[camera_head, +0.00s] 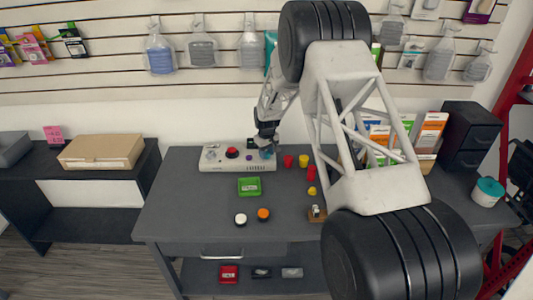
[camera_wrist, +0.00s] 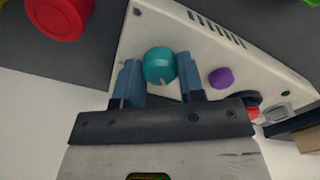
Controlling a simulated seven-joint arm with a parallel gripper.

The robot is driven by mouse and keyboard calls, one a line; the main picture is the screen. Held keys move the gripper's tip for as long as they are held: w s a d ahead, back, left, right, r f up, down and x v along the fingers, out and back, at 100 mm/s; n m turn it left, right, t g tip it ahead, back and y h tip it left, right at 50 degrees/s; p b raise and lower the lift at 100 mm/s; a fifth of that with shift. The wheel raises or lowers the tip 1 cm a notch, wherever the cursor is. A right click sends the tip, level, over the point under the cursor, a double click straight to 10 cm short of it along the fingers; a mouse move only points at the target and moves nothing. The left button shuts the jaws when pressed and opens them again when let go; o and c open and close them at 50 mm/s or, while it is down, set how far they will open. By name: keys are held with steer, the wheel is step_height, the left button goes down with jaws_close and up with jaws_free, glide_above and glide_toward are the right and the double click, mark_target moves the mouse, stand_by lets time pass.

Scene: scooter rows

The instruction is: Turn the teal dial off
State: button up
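The teal dial (camera_wrist: 159,66) sits on the white control panel (camera_wrist: 215,48) in the wrist view. It is a round knob with a pale mark on its rim facing my gripper. My gripper (camera_wrist: 158,70) has its two blue fingers apart, one on each side of the dial. I cannot tell whether either finger touches it. In the head view the panel (camera_head: 222,165) stands at the back left of the grey table, and my gripper (camera_head: 266,138) is over its right end. The dial (camera_head: 267,154) is partly hidden there by my gripper.
A purple knob (camera_wrist: 221,77) is beside the dial, and a red button (camera_head: 232,152) is farther along the panel. The table's front left is clear.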

mark_target(267, 153)
steer(key=o, duration=0.4)
steer(key=shift+r, duration=0.1)
steer(key=shift+r, duration=3.85)
